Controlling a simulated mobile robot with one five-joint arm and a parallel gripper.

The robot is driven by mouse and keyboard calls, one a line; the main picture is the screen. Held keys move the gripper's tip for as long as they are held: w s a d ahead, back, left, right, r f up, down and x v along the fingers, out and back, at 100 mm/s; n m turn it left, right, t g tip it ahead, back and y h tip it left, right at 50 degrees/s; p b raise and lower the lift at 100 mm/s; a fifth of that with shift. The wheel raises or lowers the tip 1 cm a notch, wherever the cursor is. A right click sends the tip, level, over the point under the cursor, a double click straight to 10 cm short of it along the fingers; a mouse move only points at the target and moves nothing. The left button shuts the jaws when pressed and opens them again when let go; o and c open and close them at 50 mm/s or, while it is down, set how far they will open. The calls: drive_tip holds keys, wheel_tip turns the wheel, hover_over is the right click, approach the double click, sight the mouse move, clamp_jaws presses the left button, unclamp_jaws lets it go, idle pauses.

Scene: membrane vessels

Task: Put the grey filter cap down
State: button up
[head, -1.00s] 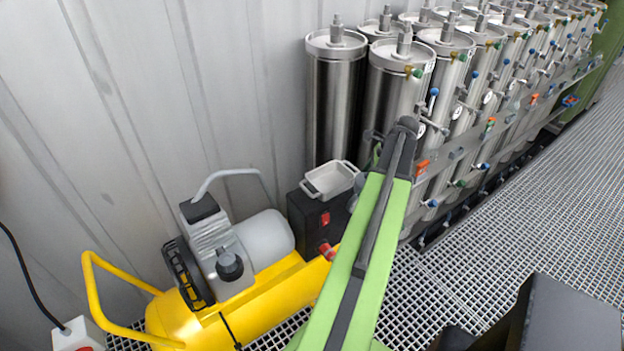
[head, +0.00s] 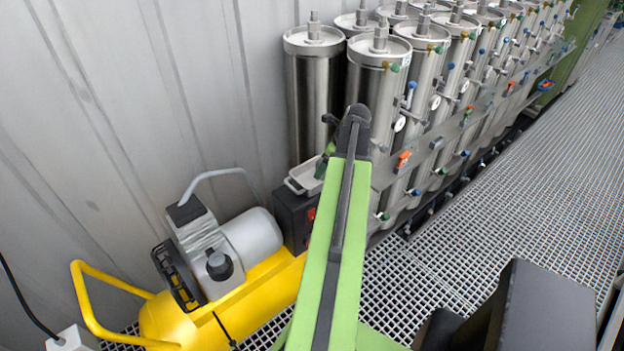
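My green and black arm reaches up the middle of the head view and ends in front of the steel vessels. Small dark and green parts show just left of its far end, over the edge of a pale tray (head: 300,180); they may belong to my wrist or gripper. The fingertips are hidden behind the arm, so I cannot see whether they are open or shut. I cannot make out the grey filter cap; it may be hidden there too. The tray lies on a black box (head: 289,215), and its right part is covered by my arm.
Several steel membrane vessels (head: 310,95) with valves stand behind and right of the arm. A yellow compressor (head: 255,290) stands on the left, by the grey wall (head: 110,120). The grating walkway (head: 500,190) at right is mostly clear.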

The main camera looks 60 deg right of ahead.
drive_tip(key=b, duration=0.3)
approach(309, 178)
drive_tip(key=shift+w+a+f, duration=0.15)
drive_tip(key=shift+w+f, duration=0.5)
drive_tip(key=shift+w, duration=0.65)
wheel_tip(309, 178, down, 4)
drive_tip(key=b, duration=0.4)
drive_tip(key=shift+f, duration=0.25)
drive_tip(key=o, duration=1)
drive_tip(key=shift+r, duration=0.1)
drive_tip(key=shift+o, duration=0.2)
drive_tip(key=shift+r, duration=0.15)
drive_tip(key=shift+s+r+p, duration=0.1)
drive_tip(key=shift+r+p, duration=0.15)
drive_tip(key=shift+p, duration=0.2)
drive_tip(key=p+v, duration=1.1)
drive_tip(key=shift+r, duration=0.4)
drive_tip(key=shift+s+f, duration=0.1)
drive_tip(key=shift+f, duration=0.05)
